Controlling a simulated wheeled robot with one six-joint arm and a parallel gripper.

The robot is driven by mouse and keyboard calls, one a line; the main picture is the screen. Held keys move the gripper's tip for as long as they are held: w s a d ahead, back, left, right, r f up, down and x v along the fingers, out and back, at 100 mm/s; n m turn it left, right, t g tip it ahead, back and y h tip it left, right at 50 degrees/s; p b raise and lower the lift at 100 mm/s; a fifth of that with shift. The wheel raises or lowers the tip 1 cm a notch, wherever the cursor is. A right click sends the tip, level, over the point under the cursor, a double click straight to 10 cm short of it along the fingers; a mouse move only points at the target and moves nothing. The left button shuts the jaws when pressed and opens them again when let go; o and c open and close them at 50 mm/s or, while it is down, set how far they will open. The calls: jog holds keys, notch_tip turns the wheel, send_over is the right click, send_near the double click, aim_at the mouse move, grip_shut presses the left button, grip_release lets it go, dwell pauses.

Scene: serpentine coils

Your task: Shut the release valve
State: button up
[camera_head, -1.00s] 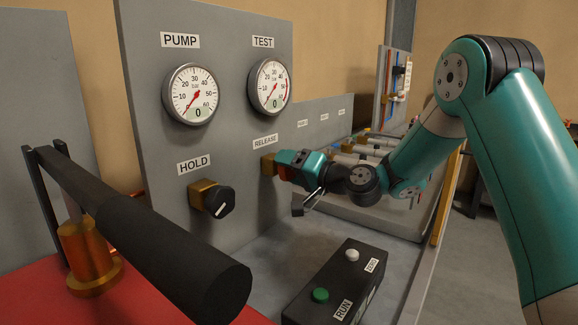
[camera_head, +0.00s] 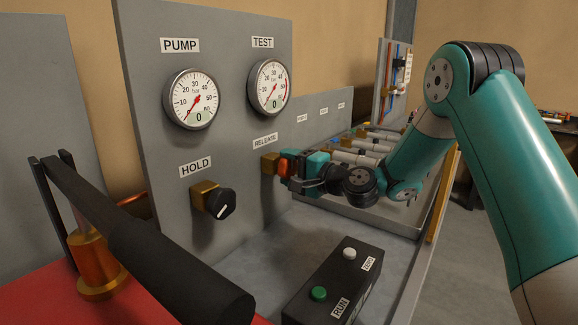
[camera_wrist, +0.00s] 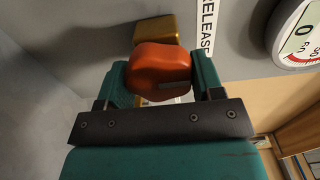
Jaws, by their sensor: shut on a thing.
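The release valve is an orange-red knob (camera_head: 287,166) on a brass body (camera_head: 269,163), below the RELEASE label (camera_head: 265,140) on the grey panel. My gripper (camera_head: 297,169) is at the knob, its jaws shut around it. In the wrist view the knob (camera_wrist: 158,68) sits between the two teal fingers of my gripper (camera_wrist: 163,82), with a dark mark on its face at the right. The brass body (camera_wrist: 155,30) shows behind it. Parts of the knob's sides are hidden by the fingers.
The black HOLD knob (camera_head: 219,203) is left of the release valve. The PUMP gauge (camera_head: 191,99) and TEST gauge (camera_head: 269,86) both read 0. A black button box (camera_head: 335,285) stands in front on the bench. A black-handled lever (camera_head: 150,240) is at the left.

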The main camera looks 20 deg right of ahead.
jog(key=shift+s+f, duration=0.1)
jog(key=shift+f, duration=0.1)
jog(key=o, duration=0.9)
jog(key=shift+r, duration=0.15)
jog(key=b+v, duration=0.9)
jog(key=v, duration=0.8)
jog(key=shift+s+d, duration=0.15)
